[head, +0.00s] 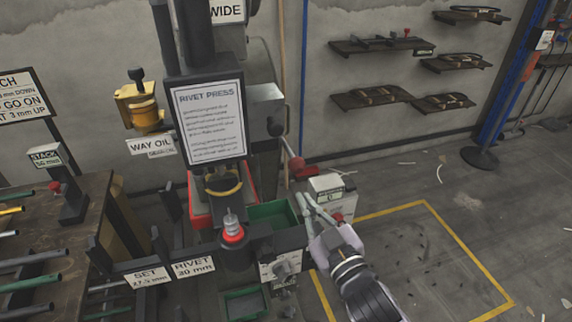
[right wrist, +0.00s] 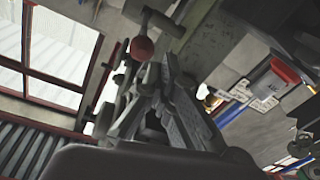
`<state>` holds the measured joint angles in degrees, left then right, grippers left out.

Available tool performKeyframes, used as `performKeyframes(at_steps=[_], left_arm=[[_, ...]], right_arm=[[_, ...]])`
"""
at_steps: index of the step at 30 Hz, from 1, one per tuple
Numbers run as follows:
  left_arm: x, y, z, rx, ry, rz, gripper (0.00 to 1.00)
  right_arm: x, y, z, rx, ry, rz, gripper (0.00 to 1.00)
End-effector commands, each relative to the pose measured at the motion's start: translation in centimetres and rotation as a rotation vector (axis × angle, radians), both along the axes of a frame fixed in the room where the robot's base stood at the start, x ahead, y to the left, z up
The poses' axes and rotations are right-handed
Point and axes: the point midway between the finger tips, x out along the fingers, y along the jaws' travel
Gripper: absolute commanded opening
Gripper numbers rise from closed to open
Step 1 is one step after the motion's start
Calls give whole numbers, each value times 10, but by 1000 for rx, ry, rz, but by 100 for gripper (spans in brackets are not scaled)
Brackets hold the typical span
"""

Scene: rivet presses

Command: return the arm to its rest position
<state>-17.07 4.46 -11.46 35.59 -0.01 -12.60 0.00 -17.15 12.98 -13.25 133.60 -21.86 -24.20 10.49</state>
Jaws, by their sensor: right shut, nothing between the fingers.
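My right arm comes in from the lower right in the head view. Its right gripper (head: 309,203) is shut and empty, with the fingers pointing up and away beside the press controls. In the right wrist view the closed fingers (right wrist: 165,75) fill the middle. The rivet press (head: 215,185) stands just left of the gripper. A lever with a red knob (head: 296,164) is just beyond the fingertips; a red ball knob (right wrist: 142,48) also shows near them in the wrist view. I cannot tell whether the fingers touch anything. My left gripper is not in view.
A green bin (head: 270,213) and a grey control box (head: 285,265) sit close to the gripper's left. A small labelled box with a red button (head: 328,188) is close behind it. Yellow lines (head: 440,220) mark open floor to the right. A rack of rods (head: 35,270) stands at left.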

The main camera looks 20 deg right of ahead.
Motion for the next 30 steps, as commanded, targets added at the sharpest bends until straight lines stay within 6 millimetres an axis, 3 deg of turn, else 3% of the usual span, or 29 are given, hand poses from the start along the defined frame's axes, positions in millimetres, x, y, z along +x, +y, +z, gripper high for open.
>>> performKeyframes(at_steps=[5,8,10,15,18,24,28,30], left_arm=[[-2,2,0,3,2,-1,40],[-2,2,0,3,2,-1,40],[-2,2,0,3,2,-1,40],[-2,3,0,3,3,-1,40],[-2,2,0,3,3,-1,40],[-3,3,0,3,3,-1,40],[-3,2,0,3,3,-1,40],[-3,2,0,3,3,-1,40]], right_arm=[[-1,-4,-8,4,38,-15,0],[-9,-15,-36,19,162,-62,0],[-23,-25,-68,30,307,-105,0],[-79,-41,-143,48,692,-183,0],[-114,-44,-171,50,869,-199,0],[-178,-42,-205,46,1152,-200,0],[-219,-40,-218,42,1316,-188,0],[-214,-39,-237,38,1325,-188,0]])
